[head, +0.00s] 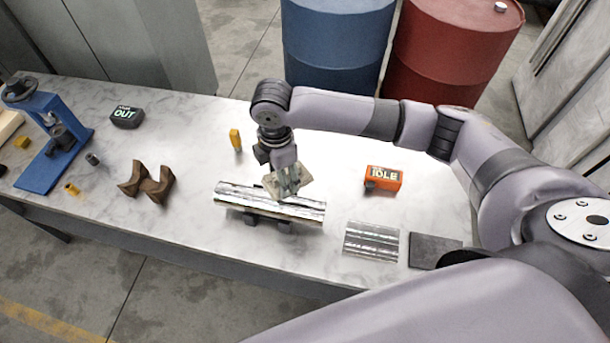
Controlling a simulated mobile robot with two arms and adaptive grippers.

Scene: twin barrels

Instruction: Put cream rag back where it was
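The cream rag (272,190) is at the fingertips of my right gripper (287,182), which reaches down from above and appears shut on it. The rag is over the middle of the shiny metal twin barrels (308,209). It looks to be against their upper surface, but the exact contact is hard to tell. The barrels lie lengthwise on dark supports (262,219). My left gripper is not in view.
On the marble table (200,205) are an orange "IDLE" box (384,179), a ribbed metal plate (371,240), a dark mat (434,250), a yellow-handled item (235,139), brown wooden blocks (147,184), a black "OUT" box (127,117) and a blue press (45,145). Large drums stand behind.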

